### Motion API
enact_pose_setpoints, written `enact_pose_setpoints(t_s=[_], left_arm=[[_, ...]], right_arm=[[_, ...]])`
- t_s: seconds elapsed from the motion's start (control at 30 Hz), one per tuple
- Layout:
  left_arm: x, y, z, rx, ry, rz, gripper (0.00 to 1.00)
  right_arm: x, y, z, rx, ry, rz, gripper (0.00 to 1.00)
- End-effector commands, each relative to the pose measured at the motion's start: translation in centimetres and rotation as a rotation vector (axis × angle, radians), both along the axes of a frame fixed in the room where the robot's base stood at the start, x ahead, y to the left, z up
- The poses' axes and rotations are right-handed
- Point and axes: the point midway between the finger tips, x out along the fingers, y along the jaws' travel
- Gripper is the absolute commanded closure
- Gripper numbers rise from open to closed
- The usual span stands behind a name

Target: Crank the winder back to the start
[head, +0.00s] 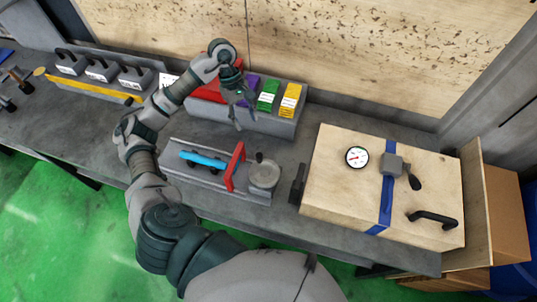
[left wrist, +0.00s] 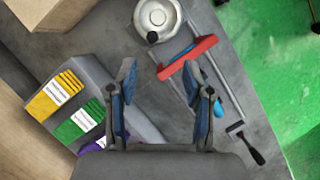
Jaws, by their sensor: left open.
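A round grey winder wheel (head: 264,177) with a small dark crank knob (head: 259,157) sits at the right end of a grey base plate on the bench. Beside it stand a red bar (head: 235,168) and a blue piece (head: 202,160). In the left wrist view the wheel (left wrist: 160,14) is at the top, with its knob (left wrist: 152,37) at its lower edge. My left gripper (head: 240,118) is open and empty, above the bench behind the base plate. Its spread fingers (left wrist: 160,75) show in the left wrist view, apart from wheel and knob. My right gripper is not in view.
A grey rack with red, purple, green and yellow (head: 290,101) blocks stands behind the plate. A wooden box (head: 330,190) with a gauge (head: 357,158), crank and black handles is to the right. Grey weights (head: 100,68) and a yellow bar (head: 92,88) lie at the left.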

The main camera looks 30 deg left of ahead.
Motion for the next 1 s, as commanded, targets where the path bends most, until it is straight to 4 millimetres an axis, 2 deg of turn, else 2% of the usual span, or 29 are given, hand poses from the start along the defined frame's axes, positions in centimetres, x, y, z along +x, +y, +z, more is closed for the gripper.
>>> enact_pose_setpoints(t_s=[0.23,0.37,0.7,1.0], left_arm=[[0.0,0.3,-0.1,-0.002,0.000,0.000,0.49],[0.2,0.6,0.6,-0.002,-0.001,0.001,0.49],[1.3,2.6,6.6,0.001,-0.005,0.002,0.49],[1.9,3.8,9.9,0.003,-0.001,0.000,0.49]], right_arm=[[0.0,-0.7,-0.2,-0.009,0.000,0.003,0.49],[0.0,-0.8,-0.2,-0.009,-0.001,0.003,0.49],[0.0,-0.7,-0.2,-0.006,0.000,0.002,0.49],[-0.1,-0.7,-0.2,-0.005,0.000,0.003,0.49]])
